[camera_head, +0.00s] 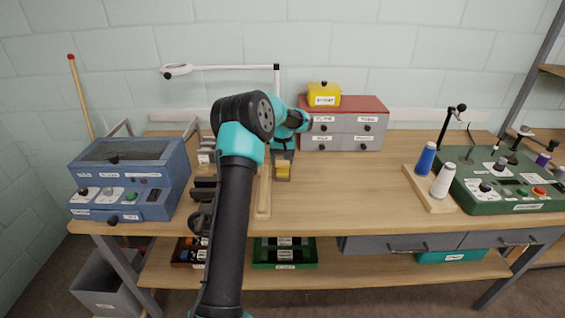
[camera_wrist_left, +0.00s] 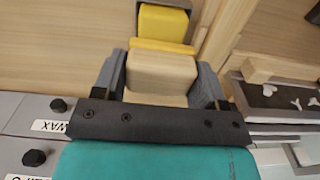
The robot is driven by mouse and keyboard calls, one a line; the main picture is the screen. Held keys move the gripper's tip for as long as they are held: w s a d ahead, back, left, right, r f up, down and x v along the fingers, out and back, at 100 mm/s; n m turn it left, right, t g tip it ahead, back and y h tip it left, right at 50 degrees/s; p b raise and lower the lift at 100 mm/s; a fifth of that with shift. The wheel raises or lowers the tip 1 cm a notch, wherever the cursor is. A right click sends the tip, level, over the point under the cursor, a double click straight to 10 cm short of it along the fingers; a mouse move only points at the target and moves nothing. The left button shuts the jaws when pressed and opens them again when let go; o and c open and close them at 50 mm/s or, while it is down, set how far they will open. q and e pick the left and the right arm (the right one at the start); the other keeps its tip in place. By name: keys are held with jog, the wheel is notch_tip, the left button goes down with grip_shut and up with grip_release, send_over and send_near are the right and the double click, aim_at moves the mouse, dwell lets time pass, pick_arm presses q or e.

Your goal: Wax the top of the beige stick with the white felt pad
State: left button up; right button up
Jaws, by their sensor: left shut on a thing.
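My left gripper (camera_wrist_left: 160,75) is shut on a pale wooden block (camera_wrist_left: 160,72), with a finger on each side. A yellow strip (camera_wrist_left: 160,46) shows along the block's edge, and a yellow block (camera_wrist_left: 163,28) in a grey holder lies just beyond it. The yellow block also shows in the head view (camera_head: 283,170), below my left gripper (camera_head: 284,150). The beige stick (camera_head: 264,192) lies lengthwise on the bench, left of the yellow block; it also shows in the wrist view (camera_wrist_left: 225,42). No white felt face is visible; the held block's underside is hidden.
A grey drawer cabinet (camera_head: 342,130) with a red top stands behind. A blue machine (camera_head: 125,185) is at the left. Blue and white thread cones (camera_head: 442,181) and a green machine (camera_head: 505,185) are at the right. The bench (camera_head: 350,190) right of centre is clear.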

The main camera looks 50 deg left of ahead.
aim_at(282, 157)
pick_arm(q)
jog(key=shift+r, duration=2.7)
jog(key=shift+d, duration=0.1)
